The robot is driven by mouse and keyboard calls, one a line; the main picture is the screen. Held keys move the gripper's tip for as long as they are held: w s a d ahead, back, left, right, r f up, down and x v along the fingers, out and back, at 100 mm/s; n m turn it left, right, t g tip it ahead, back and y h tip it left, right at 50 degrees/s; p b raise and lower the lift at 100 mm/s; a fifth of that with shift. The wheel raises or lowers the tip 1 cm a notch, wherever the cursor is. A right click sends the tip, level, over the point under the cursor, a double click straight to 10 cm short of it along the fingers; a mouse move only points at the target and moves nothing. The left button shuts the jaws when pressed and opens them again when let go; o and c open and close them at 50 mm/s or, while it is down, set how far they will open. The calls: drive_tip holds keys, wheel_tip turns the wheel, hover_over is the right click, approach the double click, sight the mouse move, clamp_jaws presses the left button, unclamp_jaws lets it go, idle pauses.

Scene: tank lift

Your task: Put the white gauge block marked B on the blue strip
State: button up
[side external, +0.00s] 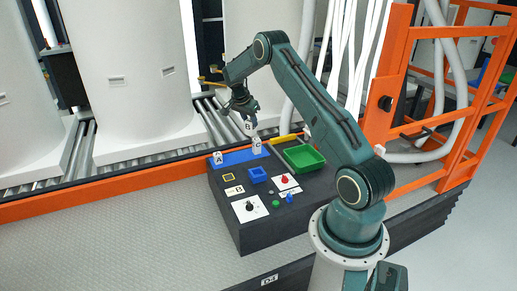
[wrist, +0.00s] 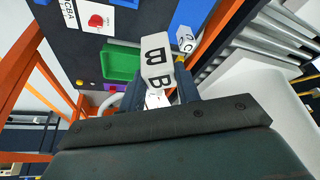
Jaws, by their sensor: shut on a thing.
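My gripper (side external: 246,117) is shut on the white gauge block marked B (side external: 249,129), which it holds in the air. In the wrist view the block (wrist: 157,52) shows its B faces between the fingers (wrist: 160,88). The blue strip (side external: 238,158) lies along the back left of the dark bench. White block A (side external: 218,158) stands near its left end and white block C (side external: 257,146) near its right end. In the side view B appears just above C; I cannot tell the exact gap. In the wrist view C (wrist: 184,40) shows to the right of B.
A green tray (side external: 304,158) is right of the strip, with a yellow bar (side external: 285,140) behind it. A blue square holder (side external: 257,175), a red knob (side external: 284,180) and a black knob (side external: 249,206) are in front. The strip between A and C looks clear.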

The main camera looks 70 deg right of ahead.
drive_tip(key=w+d+n+t+y, duration=0.1)
drive_tip(key=w+d+n+t, duration=0.3)
drive_tip(key=n, duration=0.8)
drive_tip(key=shift+w+d+r, duration=0.35)
drive_tip(key=shift+w+d, duration=0.7)
drive_tip(key=shift+w, duration=0.4)
hover_over(243, 161)
wheel_tip(243, 161, down, 16)
drive_tip(key=shift+w+f, duration=0.15)
drive_tip(key=shift+w, duration=0.05)
drive_tip(key=shift+f, duration=0.1)
drive_tip(key=shift+f, duration=1.75)
drive_tip(key=shift+f, duration=0.2)
drive_tip(key=o, duration=1)
drive_tip(key=shift+o, duration=0.2)
